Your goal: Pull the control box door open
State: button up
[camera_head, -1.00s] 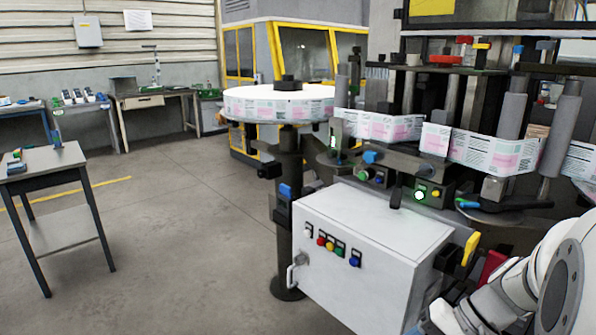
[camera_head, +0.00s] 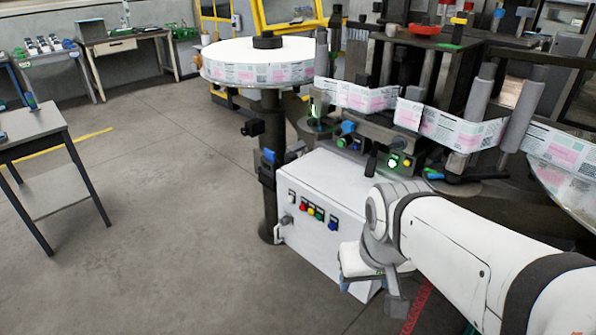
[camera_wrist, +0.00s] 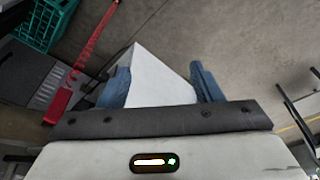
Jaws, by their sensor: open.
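The control box (camera_head: 345,185) is a pale grey cabinet under the labeller. Its front door (camera_head: 297,241) looks shut and carries a row of coloured buttons (camera_head: 313,211). A small grey handle (camera_head: 287,221) sits at the door's left edge. My arm reaches in from the right and covers the right part of the box front. My gripper (camera_wrist: 161,78) is open and empty, its two blue fingers apart in the wrist view. A white corner of the box (camera_wrist: 155,80) shows beyond and between the fingers. The handle cannot be made out in the wrist view.
A dark post (camera_head: 269,160) carrying the label reel (camera_head: 262,62) stands just left of the box. The label web (camera_head: 450,128) runs above it. A grey side table (camera_head: 45,150) stands at far left. The floor between is clear.

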aim_at(307, 232)
jog(key=u, duration=3)
jog(key=k, duration=0.7)
jog(key=z, duration=1.8)
jog(key=i, duration=1)
jog(key=u, duration=0.1)
